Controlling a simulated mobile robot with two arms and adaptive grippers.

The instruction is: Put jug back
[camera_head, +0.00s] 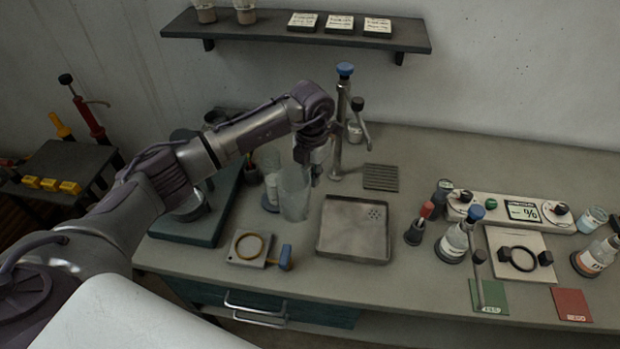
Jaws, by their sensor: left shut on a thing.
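A clear, see-through jug (294,198) is near the middle of the bench, just left of the grey tray (334,254). My left gripper (308,167) comes down from above and is shut on the jug at its upper right side. The jug looks upright. I cannot tell whether its base touches the bench or hangs just above it. My gripper partly hides the jug's rim. My right gripper is not in view.
A bottle (271,190) stands close left of the jug. A tall metal tap with a blue knob (345,70) rises behind. A slotted drain plate (381,178) lies behind the tray. Bottles and a control panel (480,209) crowd the right. A shelf (260,29) hangs above.

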